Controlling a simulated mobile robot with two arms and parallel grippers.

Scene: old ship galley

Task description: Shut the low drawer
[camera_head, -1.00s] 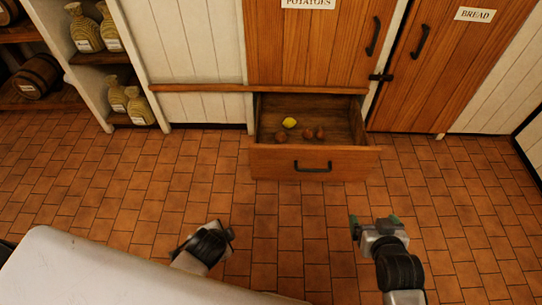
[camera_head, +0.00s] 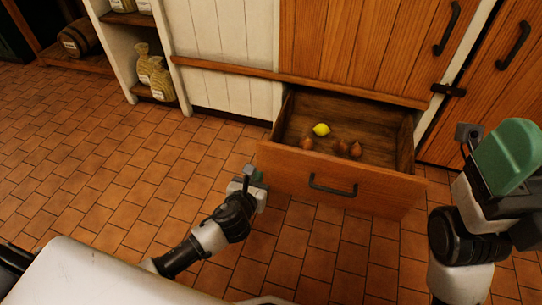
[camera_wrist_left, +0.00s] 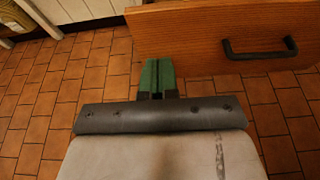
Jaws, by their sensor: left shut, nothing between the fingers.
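The low drawer (camera_head: 340,183) is wooden and stands pulled out below the counter ledge, with a black bar handle (camera_head: 331,187) on its front. A lemon (camera_head: 321,130) and several brown round items (camera_head: 342,148) lie inside. My left gripper (camera_head: 254,178) is shut and empty, near the left end of the drawer front. In the left wrist view its green fingertips (camera_wrist_left: 157,75) overlap the left part of the drawer front (camera_wrist_left: 210,40); I cannot tell whether they touch it. My right gripper (camera_head: 490,145) is at the right, close to the head camera; its finger gap is unclear.
Wooden doors (camera_head: 370,45) rise above the drawer, with another door (camera_head: 494,80) to its right. The tiled floor (camera_head: 110,170) to the left is clear.

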